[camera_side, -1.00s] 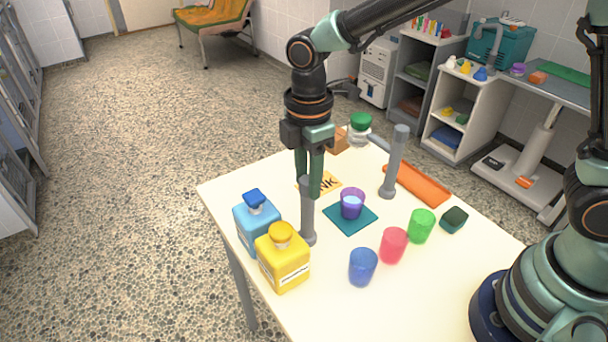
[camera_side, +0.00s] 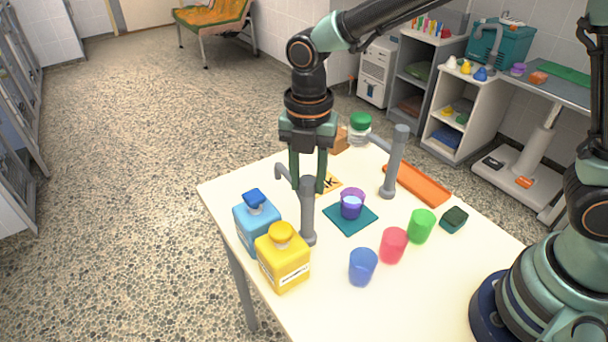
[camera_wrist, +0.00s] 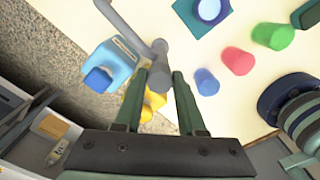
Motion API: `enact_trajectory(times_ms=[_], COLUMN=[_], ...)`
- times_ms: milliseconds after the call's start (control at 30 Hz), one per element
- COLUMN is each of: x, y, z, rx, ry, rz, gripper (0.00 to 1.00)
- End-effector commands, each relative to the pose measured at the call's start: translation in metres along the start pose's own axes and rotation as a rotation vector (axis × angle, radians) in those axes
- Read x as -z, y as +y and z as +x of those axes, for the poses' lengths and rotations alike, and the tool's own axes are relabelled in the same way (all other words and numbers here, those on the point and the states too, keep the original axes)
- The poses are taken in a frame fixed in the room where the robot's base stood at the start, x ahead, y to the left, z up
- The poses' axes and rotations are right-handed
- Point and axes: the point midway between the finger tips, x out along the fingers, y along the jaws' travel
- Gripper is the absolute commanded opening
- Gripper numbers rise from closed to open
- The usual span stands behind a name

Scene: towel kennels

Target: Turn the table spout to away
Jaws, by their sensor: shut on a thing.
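A grey spout (camera_side: 308,222) stands upright on the table, between the soap bottles and the purple cup. Its side arm reaches to the left and back, with the end bent down, over the table's far left part. My gripper (camera_side: 308,188) points down with its two fingers on either side of the post's top, shut on it. In the wrist view the spout's arm (camera_wrist: 118,22) runs to the upper left from the post, and my gripper (camera_wrist: 158,78) straddles the post.
A blue bottle (camera_side: 256,226) and a yellow bottle (camera_side: 283,260) stand close left. A purple cup (camera_side: 352,206) sits on a teal mat (camera_side: 350,226). Blue (camera_side: 363,267), red (camera_side: 393,245) and green (camera_side: 421,226) cups stand at right. A second grey post (camera_side: 394,165) stands behind.

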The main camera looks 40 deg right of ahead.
Motion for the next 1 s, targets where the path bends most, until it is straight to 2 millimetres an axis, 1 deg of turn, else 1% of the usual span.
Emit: enact_trajectory(times_ms=[233, 667, 700, 767, 800, 1000], x=[0.0014, 0.0014, 0.0014, 0.0014, 0.0013, 0.0007], y=[0.0009, 0.0008, 0.0008, 0.0008, 0.0007, 0.0003], z=[-0.0015, -0.0015, -0.0015, -0.0014, -0.0012, -0.0006], rx=[-0.002, -0.002, -0.002, -0.001, -0.001, 0.000], ry=[-0.001, 0.000, 0.000, 0.000, 0.000, 0.000], rz=[-0.061, -0.071, -0.071, -0.070, -0.070, -0.067], gripper=[0.00, 0.00, 0.43, 0.66, 0.69, 0.69])
